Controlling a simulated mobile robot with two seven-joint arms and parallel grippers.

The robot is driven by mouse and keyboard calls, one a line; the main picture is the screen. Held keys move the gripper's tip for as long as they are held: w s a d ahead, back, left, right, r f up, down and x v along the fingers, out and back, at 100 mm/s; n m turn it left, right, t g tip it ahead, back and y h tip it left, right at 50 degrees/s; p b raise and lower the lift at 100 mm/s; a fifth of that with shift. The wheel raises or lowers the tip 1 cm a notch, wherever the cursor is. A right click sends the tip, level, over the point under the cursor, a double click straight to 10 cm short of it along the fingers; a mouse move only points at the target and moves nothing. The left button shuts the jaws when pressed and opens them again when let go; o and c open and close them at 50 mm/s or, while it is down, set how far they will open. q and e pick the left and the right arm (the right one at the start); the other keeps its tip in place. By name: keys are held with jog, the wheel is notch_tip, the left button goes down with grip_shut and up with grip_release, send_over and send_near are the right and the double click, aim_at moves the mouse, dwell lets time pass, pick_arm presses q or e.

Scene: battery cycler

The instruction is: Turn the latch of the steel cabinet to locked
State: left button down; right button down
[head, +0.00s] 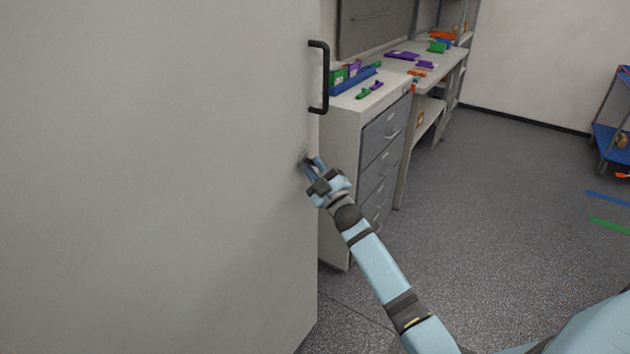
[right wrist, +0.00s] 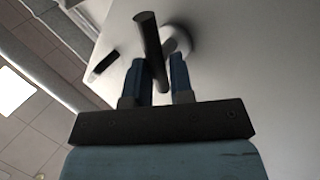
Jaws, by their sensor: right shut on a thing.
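The steel cabinet (head: 160,170) is a large pale grey face filling the left of the head view. Its latch (head: 304,158) is a small grey part near the right edge, mostly hidden by my right gripper (head: 316,166). In the right wrist view the latch is a dark bar (right wrist: 149,45) standing out from a round pale base (right wrist: 179,42). The bar passes between the two blue fingers of the right gripper (right wrist: 162,78), which is shut on it. I cannot tell from these views whether the latch is at locked. My left gripper is in neither view.
A black pull handle (head: 326,78) is on the cabinet above the latch. A bench with grey drawers (head: 383,140) stands just behind the cabinet's right edge, with small coloured parts on top. A blue cart (head: 609,138) is at far right. The floor (head: 500,190) between is open.

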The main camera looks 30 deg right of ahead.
pick_arm(q)
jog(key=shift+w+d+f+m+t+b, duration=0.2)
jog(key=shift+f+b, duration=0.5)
jog(key=shift+b, duration=1.25)
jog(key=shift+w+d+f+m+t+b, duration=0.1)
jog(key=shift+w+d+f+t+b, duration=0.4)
jog(key=shift+b, duration=1.45)
pick_arm(e)
jog(key=shift+w+d+n+y, duration=0.1)
jog(key=shift+d+n+y, duration=0.05)
jog(key=shift+n+y, duration=1.7)
jog(key=shift+s+d+n+y, duration=0.1)
jog(key=shift+n+y, duration=1.1)
jog(key=shift+n, duration=1.2)
jog(key=shift+w+d+n+y, duration=0.1)
jog(key=shift+d+n+y, duration=0.05)
jog(key=shift+n+y, duration=1.7)
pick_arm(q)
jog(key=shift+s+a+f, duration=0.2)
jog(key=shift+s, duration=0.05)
pick_arm(e)
jog(key=shift+n+h, duration=0.3)
jog(key=c, duration=1.1)
grip_release()
jog(key=shift+f, duration=0.15)
jog(key=shift+a, duration=0.1)
